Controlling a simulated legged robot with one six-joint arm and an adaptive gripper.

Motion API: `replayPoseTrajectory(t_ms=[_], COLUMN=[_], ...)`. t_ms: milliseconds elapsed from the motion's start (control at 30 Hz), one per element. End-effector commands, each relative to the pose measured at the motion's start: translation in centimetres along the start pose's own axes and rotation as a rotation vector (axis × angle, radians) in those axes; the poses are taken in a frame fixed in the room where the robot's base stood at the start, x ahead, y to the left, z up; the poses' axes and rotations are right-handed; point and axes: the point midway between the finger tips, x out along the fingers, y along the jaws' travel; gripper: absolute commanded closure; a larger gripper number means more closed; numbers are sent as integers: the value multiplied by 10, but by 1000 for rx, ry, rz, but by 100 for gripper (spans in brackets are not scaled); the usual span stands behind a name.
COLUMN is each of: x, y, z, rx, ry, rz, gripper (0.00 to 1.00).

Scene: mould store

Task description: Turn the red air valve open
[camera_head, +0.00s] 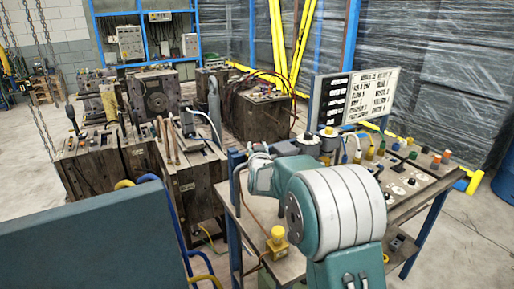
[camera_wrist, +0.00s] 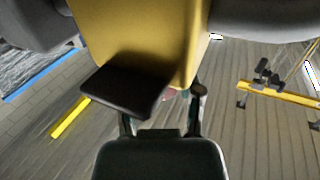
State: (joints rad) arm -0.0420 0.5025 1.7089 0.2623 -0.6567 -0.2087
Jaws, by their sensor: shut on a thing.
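Most of that piece is hidden. A large yellow block (camera_wrist: 145,30) with a black plate (camera_wrist: 125,88) on its lower edge fills the top of the view, just beyond the fingers. In the head view my teal and white arm reaches over the bench, and my fingertips cannot be made out. I see no clearly red valve there.
The bench (camera_head: 405,203) carries several coloured knobs and a yellow push-button unit (camera_head: 277,240). A labelled board (camera_head: 352,97) stands behind. Mould blocks (camera_head: 190,190) crowd the left, with chains (camera_head: 38,90) hanging nearby. Yellow and blue hoses run near the bench's left side. Floor is clear at right.

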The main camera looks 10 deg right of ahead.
Motion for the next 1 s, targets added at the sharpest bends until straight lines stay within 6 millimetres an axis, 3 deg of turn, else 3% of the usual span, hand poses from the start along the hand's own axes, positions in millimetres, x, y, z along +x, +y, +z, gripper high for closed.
replayPoseTrajectory(t_ms=[1000], x=[1], y=[2], z=[1], rx=[-1], ry=[0], rz=[-634], gripper=[100])
